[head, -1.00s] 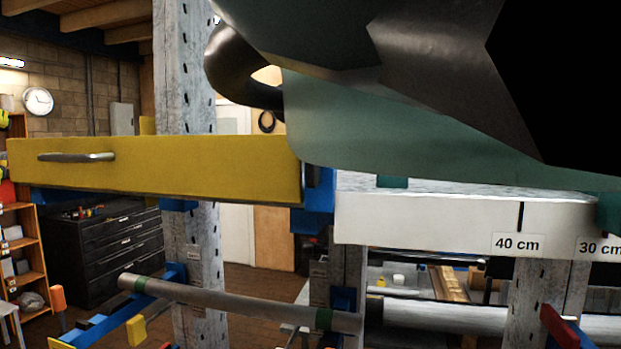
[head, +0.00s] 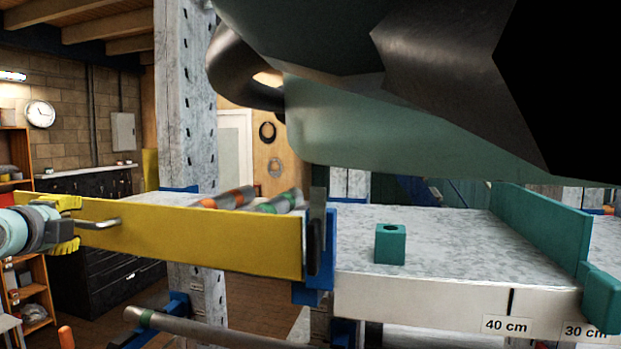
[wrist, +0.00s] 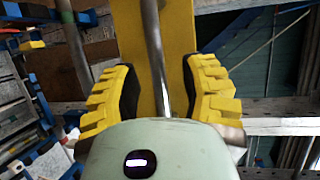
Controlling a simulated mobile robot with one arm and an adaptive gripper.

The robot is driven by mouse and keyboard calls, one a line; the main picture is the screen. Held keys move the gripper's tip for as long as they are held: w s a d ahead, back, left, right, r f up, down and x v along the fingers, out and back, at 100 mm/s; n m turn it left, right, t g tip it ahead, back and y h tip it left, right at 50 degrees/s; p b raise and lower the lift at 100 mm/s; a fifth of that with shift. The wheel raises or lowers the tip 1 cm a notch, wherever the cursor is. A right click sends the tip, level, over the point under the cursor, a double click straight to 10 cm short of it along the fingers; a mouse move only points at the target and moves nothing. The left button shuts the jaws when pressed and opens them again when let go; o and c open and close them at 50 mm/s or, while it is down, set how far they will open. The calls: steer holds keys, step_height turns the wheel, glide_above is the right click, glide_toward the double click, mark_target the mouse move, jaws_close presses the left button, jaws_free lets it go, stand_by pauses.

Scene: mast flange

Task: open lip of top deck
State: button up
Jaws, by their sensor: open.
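The yellow lip (head: 200,240) stands upright along the front of the top deck (head: 150,197). A grey metal bar handle (head: 100,223) sticks out from its left part. My gripper (head: 72,225) is at the handle at the left of the head view, with yellow ribbed fingers. In the wrist view the open fingers (wrist: 160,85) stand on either side of the handle (wrist: 153,45), with gaps left and right. The lip (wrist: 178,40) fills the space behind the handle. Whether the handle lies fully between the fingertips is hard to tell.
Tubes with orange and green bands (head: 250,200) lie on the deck behind the lip. To the right, a grey shelf (head: 450,235) carries a teal block with a hole (head: 390,244) and a teal wall (head: 540,225). A grey pipe (head: 200,328) runs below the lip.

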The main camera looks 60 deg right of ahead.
steer(key=shift+w+d+f, duration=0.2)
steer(key=shift+w+d, duration=0.15)
steer(key=shift+d, duration=0.15)
steer(key=shift+o, duration=0.5)
jaws_close()
